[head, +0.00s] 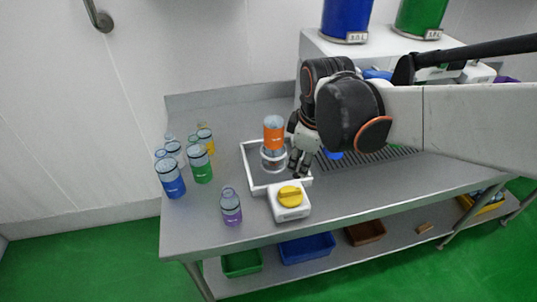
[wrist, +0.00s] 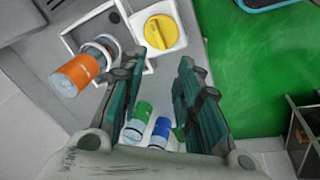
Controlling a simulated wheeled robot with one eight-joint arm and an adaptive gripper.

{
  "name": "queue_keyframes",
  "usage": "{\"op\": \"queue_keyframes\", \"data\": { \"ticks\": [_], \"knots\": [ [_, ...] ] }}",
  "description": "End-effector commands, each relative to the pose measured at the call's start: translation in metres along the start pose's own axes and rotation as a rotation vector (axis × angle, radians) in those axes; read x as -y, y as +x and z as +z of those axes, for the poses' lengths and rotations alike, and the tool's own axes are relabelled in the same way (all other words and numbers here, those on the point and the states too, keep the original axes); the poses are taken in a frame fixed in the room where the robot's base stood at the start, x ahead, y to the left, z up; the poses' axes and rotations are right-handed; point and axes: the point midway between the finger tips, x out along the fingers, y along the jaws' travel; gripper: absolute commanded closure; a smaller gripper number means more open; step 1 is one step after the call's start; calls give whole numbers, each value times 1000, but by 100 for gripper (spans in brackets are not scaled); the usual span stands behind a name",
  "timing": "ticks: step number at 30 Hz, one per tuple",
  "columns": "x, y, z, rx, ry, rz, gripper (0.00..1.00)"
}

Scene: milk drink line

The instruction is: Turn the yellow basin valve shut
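The yellow basin valve (head: 291,196) is a round knob with a raised bar on a white box (head: 290,209) at the basin's near corner. It also shows in the wrist view (wrist: 161,31), at the top centre, beyond my fingertips. My gripper (head: 299,170) hangs above the basin's right side, behind the valve and apart from it. In the wrist view my gripper (wrist: 188,70) has its two fingers spread, with nothing between them. The white basin (head: 249,171) holds an upright bottle with an orange band (head: 273,134) in a ring holder (head: 273,160).
Several bottles stand at the table's left, including a blue one (head: 171,179) and a green one (head: 200,165). A purple bottle (head: 231,207) stands left of the valve. Large blue (head: 345,18) and green (head: 419,16) containers stand on the rear shelf. The front right tabletop (head: 370,198) is clear.

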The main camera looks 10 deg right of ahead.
Motion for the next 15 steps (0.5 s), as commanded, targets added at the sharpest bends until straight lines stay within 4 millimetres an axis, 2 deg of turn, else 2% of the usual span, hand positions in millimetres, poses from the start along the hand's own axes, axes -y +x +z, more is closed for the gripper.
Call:
{"op": "queue_keyframes", "data": {
  "ticks": [1, 6, 10, 15],
  "knots": [
    [-10, 2, -7, 16, -68, -23, 69],
    [-28, 21, -20, 59, -323, -115, 69],
    [-36, 36, -26, 74, -482, -179, 69],
    [-41, 49, -30, 79, -602, -230, 69]
  ]
}}
